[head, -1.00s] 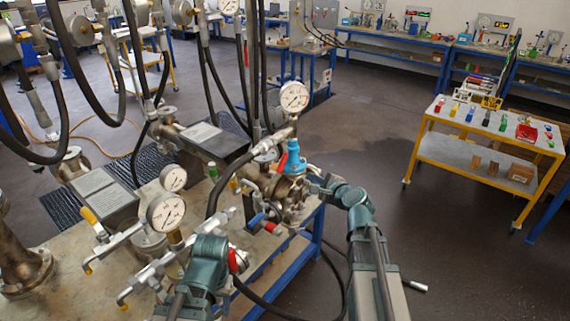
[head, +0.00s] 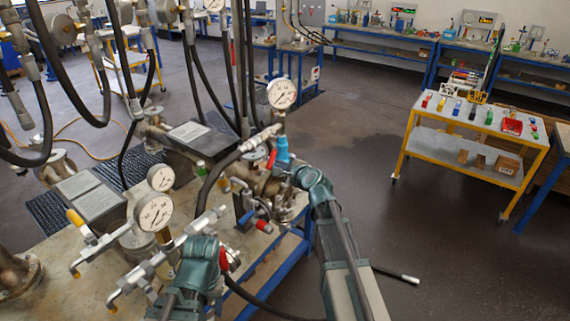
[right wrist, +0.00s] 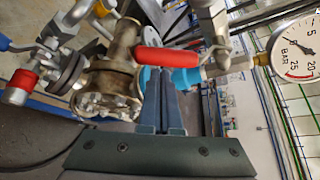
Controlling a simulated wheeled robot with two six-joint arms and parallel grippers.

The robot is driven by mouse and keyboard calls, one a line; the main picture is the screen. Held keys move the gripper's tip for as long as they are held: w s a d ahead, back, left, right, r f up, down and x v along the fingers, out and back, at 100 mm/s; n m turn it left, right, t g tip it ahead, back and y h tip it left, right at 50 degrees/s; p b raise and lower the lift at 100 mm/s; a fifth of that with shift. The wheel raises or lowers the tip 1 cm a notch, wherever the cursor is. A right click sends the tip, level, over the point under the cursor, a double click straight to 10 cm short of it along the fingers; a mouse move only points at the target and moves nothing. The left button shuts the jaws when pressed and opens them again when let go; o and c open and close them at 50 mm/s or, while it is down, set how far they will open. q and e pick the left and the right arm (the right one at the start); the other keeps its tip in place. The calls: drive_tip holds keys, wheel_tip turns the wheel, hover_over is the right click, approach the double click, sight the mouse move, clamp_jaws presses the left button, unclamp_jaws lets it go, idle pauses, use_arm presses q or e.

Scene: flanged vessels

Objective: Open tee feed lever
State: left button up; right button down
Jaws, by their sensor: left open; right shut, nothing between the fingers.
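A red lever (head: 271,158) sits beside the blue fitting (head: 282,150) under the upright gauge (head: 281,93) on the metal pipework. I take it for the tee feed lever. In the right wrist view the red lever (right wrist: 166,60) lies across the picture, just beyond the tips of my right gripper (right wrist: 161,80). That gripper is shut and empty; I cannot tell whether it touches the lever.
A blue-handled lever (head: 247,216) and a red cap (head: 263,226) are on the valve below. Two gauges (head: 154,213) stand to the left among pipes. Black hoses hang above. A yellow trolley (head: 403,150) stands at the right; the floor between is clear.

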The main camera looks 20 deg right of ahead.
sight(272, 157)
drive_tip(key=shift+a+r, duration=0.1)
idle(0.4)
drive_tip(key=shift+s+a+r+p, duration=0.1)
drive_tip(key=shift+s+a+p, duration=0.05)
drive_tip(key=shift+p, duration=0.25)
drive_tip(key=shift+s+a+r+m+g+y+p, duration=0.15)
drive_tip(key=shift+m+g+y+p, duration=0.15)
drive_tip(key=shift+m+p, duration=0.2)
drive_tip(key=r+m+g+y+p, duration=0.1)
drive_tip(key=p, duration=0.1)
drive_tip(key=s+a+r+m+g+y+p, duration=0.1)
drive_tip(key=r+m+p, duration=0.1)
drive_tip(key=p, duration=0.1)
drive_tip(key=a+r+m+g+y+p, duration=0.1)
drive_tip(key=m+p, duration=0.1)
drive_tip(key=shift+s+a+r+g+p, duration=0.15)
drive_tip(key=shift+s+a+g+p, duration=0.05)
drive_tip(key=shift+s+g+p, duration=0.2)
drive_tip(key=shift+a+r, duration=0.1)
drive_tip(key=shift+r, duration=0.15)
drive_tip(key=shift+r+p, duration=0.1)
drive_tip(key=shift+p, duration=0.25)
